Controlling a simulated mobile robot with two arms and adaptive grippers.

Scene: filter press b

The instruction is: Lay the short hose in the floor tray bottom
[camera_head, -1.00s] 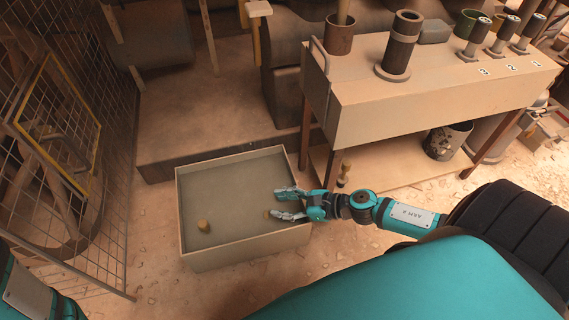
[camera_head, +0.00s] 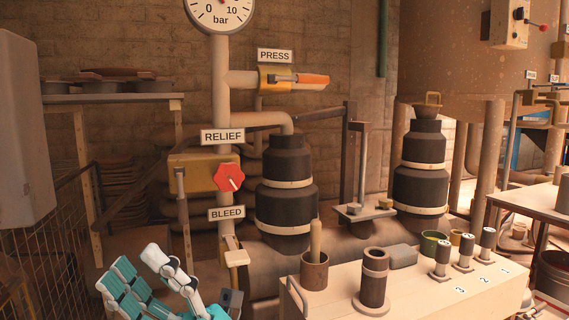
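I cannot pick out a short hose for certain.
The bench (camera_head: 425,290) at lower right carries a dark flanged cylinder (camera_head: 375,276), a brown pot (camera_head: 314,272) with a handle, and numbered small cylinders (camera_head: 441,258). Behind are a red valve knob (camera_head: 228,178) and banded black vessels (camera_head: 286,190). A mesh fence (camera_head: 55,245) stands left.

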